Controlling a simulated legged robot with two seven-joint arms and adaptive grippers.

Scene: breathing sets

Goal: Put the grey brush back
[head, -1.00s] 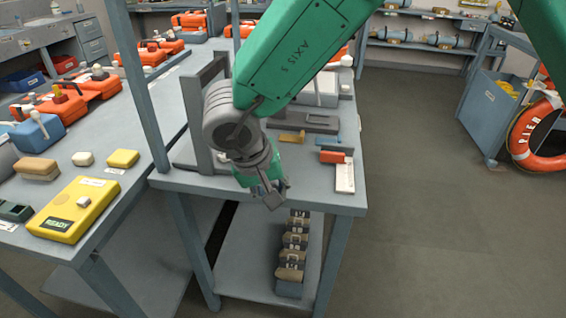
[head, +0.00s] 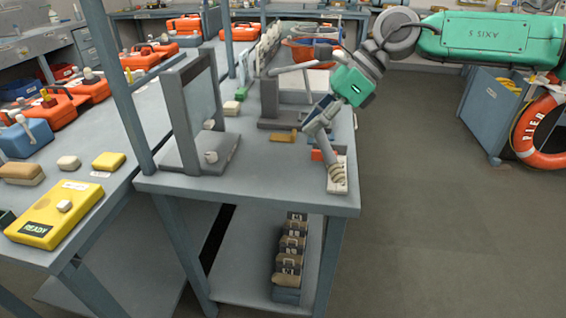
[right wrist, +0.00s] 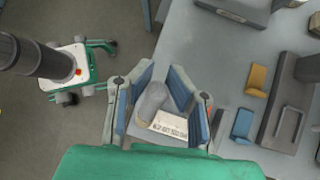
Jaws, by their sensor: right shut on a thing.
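My right gripper (head: 324,108) is above the near right corner of the bench, pointing down. It is shut on a grey piece that I take for the grey brush (head: 321,137); its paler, ribbed lower end lies over a white lettered plate (head: 343,188). In the right wrist view the gripper (right wrist: 160,100) has its blue pads on either side of the brush (right wrist: 151,99), with the lettered plate (right wrist: 168,123) beyond. I cannot tell whether the brush touches the plate. My left gripper is not in view.
A red block (head: 317,155) and an ochre bracket (head: 284,136) lie beside the brush on the bench (head: 260,190). A grey upright stand (head: 178,120) is to the left. A lifebuoy (head: 530,128) hangs at the right. Open floor lies right of the bench.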

